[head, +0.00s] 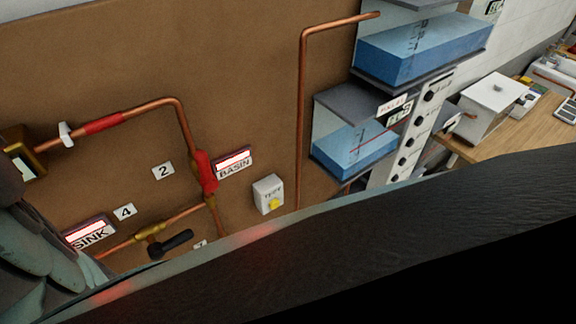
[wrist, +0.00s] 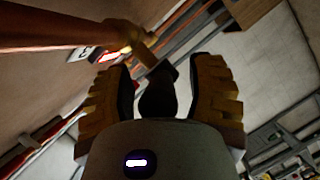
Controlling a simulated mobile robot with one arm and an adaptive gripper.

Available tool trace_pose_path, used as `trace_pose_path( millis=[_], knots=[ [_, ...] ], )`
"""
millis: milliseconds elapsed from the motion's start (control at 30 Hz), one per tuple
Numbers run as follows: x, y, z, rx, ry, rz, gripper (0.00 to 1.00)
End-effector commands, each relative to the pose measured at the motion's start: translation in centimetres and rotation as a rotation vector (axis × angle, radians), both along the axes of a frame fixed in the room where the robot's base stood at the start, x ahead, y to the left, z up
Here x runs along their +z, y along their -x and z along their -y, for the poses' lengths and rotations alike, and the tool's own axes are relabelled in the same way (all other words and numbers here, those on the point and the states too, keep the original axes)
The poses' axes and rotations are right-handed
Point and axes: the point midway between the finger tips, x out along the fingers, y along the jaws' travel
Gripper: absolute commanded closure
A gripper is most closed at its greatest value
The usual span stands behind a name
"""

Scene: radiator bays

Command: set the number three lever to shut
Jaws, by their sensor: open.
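In the wrist view my gripper (wrist: 160,78) is open, with a yellow-ribbed finger on each side. A black lever handle (wrist: 157,92) shows between the fingers, below a brass valve body (wrist: 122,36); I cannot tell whether either finger touches it. In the head view a black lever (head: 172,244) sticks out to the right of a brass valve (head: 150,232) on a sloping copper pipe. The number 4 tag (head: 125,211) is above it, and another tag (head: 200,244) at its right is mostly hidden.
A brown panel (head: 240,60) carries copper pipes, a number 2 tag (head: 163,170), lit SINK (head: 90,232) and BASIN (head: 233,162) signs and a small white box (head: 268,195) with a yellow button. Blue tanks (head: 425,48) stand at right. My arm hides the lower part.

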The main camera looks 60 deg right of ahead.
Motion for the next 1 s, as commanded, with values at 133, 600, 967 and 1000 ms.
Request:
trace_pose_path(
  millis=[133,600,967,1000],
  knots=[
    [0.02,-0.04,0.14,-0.004,0.0,0.0,0.41],
    [0.0,0.0,0.1,-0.002,0.0,-0.001,0.89],
    [-0.01,-0.01,0.05,-0.001,0.0,0.0,1.0],
    [-0.04,-0.01,0.05,-0.002,-0.001,0.001,1.0]
  ],
)
